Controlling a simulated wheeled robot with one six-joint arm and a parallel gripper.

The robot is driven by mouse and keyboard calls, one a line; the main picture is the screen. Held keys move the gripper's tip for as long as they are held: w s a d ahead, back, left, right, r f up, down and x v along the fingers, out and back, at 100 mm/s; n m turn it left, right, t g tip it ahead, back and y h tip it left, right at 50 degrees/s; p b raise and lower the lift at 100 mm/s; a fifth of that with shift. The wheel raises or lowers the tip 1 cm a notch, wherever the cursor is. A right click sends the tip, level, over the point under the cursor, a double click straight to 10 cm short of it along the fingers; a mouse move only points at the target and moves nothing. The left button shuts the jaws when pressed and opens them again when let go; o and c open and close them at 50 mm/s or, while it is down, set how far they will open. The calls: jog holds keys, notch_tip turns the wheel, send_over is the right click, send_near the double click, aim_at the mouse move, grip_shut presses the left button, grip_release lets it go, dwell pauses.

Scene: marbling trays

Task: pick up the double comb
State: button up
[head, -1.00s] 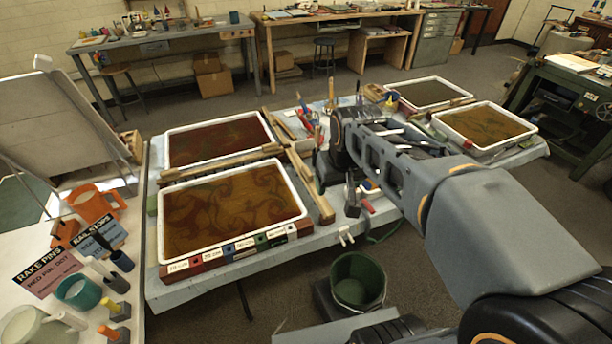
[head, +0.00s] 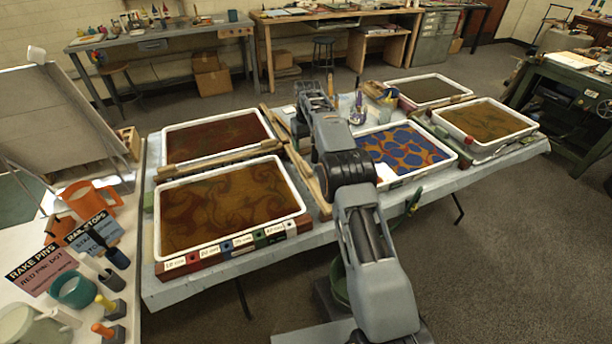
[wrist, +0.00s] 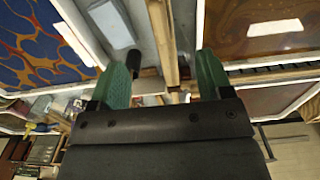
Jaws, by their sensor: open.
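A wooden bar with dark, tooth-like marks (wrist: 272,71) lies to the right, between two trays. In the head view, long wooden bars (head: 215,160) lie between the two left trays. I cannot tell for sure which of these is the double comb. In the head view my arm reaches over the middle of the table, and the fingers cannot be made out there.
A tray with a blue and orange pattern (head: 450,154) stands right of my arm. Brown-filled trays stand at left (head: 304,206) and far right (head: 534,128). A dark-handled tool (wrist: 133,60) lies close by the left finger. Bottles (head: 358,108) stand behind the patterned tray.

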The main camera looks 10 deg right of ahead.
aim_at(307, 167)
jog(key=f, duration=1)
jog(key=shift+w+b, duration=0.35)
jog(key=shift+w+f+p, duration=0.15)
jog(key=shift+f+p, duration=0.3)
jog(key=shift+f, duration=2.25)
jog(key=c, duration=0.9)
